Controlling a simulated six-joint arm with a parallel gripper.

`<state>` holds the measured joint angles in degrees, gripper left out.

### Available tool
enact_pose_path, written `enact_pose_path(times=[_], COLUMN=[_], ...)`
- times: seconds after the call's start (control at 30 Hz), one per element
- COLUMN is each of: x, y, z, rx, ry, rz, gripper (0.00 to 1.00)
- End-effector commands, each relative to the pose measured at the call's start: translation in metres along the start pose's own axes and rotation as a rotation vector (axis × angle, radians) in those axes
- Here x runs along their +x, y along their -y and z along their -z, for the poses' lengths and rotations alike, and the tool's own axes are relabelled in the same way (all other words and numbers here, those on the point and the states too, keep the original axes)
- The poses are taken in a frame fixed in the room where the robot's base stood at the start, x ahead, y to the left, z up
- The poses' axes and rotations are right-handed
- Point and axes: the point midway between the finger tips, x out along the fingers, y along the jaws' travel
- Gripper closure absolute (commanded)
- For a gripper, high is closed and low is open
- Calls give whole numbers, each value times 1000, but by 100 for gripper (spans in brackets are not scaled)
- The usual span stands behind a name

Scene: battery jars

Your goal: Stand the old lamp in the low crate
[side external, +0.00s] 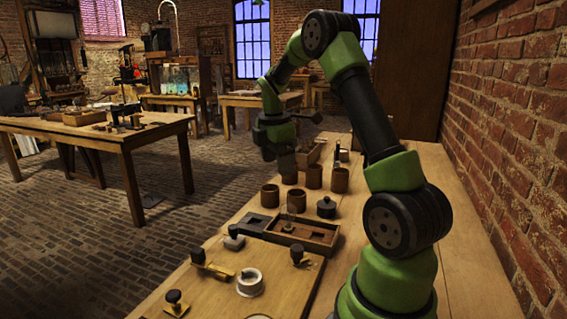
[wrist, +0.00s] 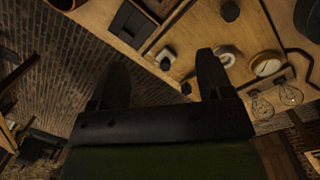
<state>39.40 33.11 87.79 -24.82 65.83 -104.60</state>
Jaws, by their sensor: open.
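The low wooden crate (side external: 318,247) with dark compartments stands on the bench in the side view. What looks like the same crate (wrist: 163,14) is at the top left of the wrist view. Two clear glass lamps, one (wrist: 261,106) beside the other (wrist: 290,95), show at the right of the wrist view; I cannot tell which is the old one. A faint glassy shape (side external: 291,209) shows at the crate's far edge in the side view. My gripper (side external: 281,158) is open and empty above the bench, beyond the crate; its spread fingers (wrist: 163,70) also show in the wrist view.
Several brown jars (side external: 270,195) stand beyond the crate, with a dark lidded pot (side external: 326,207) beside it. A wooden board (side external: 215,287) with dark knobs and a white round piece (side external: 250,282) lies nearer. A brick wall (side external: 515,130) bounds the right side.

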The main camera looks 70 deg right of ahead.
Motion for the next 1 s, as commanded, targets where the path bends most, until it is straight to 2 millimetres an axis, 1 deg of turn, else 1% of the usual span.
enact_pose_path(times=[0.03, 0.07, 0.1, 0.17, 0.2, 0.27, 0.3, 0.37, 0.4, 0.5, 0.6, 0.7, 0.8, 1.0], x=[-20, -31, -47, -69, -83, -101, -110, -123, -129, -138, -139, -136, -134, -133], y=[8, 14, 24, 44, 58, 82, 100, 126, 144, 186, 219, 241, 252, 256], z=[16, 25, 38, 58, 70, 86, 94, 105, 110, 118, 120, 119, 119, 118], rx=[54, 99, 167, 278, 355, 468, 541, 653, 725, 895, 1035, 1135, 1194, 1224], ry=[-21, -37, -65, -119, -161, -230, -279, -357, -411, -538, -639, -705, -739, -750], rz=[-38, -60, -89, -126, -145, -164, -169, -165, -156, -102, -27, 44, 91, 113], gripper=[27, 27, 27, 27, 27, 27, 27, 27, 27, 27, 27, 27, 27, 27])
